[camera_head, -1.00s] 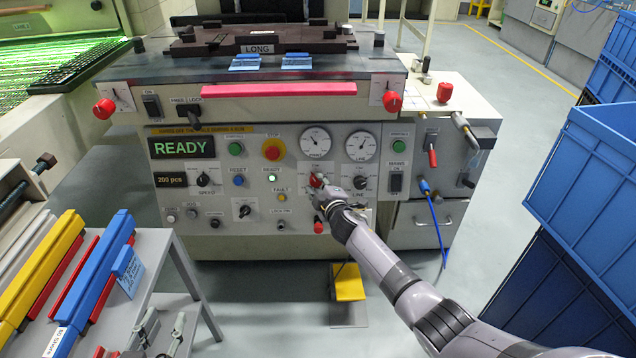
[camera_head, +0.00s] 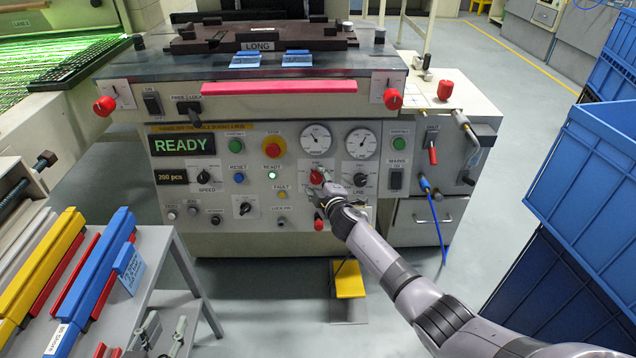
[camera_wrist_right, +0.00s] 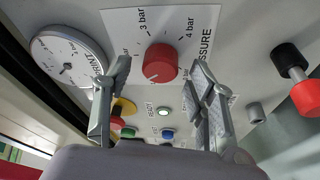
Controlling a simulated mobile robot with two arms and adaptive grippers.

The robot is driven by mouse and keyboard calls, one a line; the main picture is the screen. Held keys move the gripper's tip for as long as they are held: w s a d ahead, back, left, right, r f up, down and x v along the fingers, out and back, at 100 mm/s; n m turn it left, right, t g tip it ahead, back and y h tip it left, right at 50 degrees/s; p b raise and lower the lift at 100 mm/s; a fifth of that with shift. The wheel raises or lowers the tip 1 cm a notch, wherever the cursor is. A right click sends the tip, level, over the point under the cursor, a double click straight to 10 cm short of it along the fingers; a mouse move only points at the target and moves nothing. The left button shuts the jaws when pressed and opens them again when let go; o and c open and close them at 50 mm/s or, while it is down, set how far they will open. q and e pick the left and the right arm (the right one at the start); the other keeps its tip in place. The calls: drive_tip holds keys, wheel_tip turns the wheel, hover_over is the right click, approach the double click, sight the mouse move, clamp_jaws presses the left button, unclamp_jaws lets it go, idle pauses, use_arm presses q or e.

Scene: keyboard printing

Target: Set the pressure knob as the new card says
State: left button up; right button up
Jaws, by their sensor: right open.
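The red pressure knob (camera_head: 316,177) is on the machine's front panel below two gauges. In the right wrist view the knob (camera_wrist_right: 160,62) shows a pale mark towards its lower left, with "3 bar" and "4 bar" on the scale. My right gripper (camera_head: 325,192) is at the knob's lower right in the head view. In the wrist view its fingers (camera_wrist_right: 158,95) are spread, one each side of the knob, with visible gaps. My left gripper (camera_head: 165,335) appears low at the left, fingers apart. Blue cards (camera_head: 244,62) lie on top; their writing is unreadable, and I cannot tell which is new.
The line knob (camera_head: 361,180) sits just right of the pressure knob. A red stop button (camera_head: 273,148) is to its upper left. A cart (camera_head: 155,245) with coloured bars stands at left, and blue crates (camera_head: 585,170) are stacked at right.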

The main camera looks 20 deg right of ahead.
drive_tip(key=shift+s+d+r, duration=0.1)
drive_tip(key=shift+s+d, duration=0.05)
drive_tip(key=shift+s, duration=0.4)
drive_tip(key=v, duration=1)
drive_tip(key=shift+s, duration=0.4)
drive_tip(key=shift+r, duration=0.1)
idle(2.0)
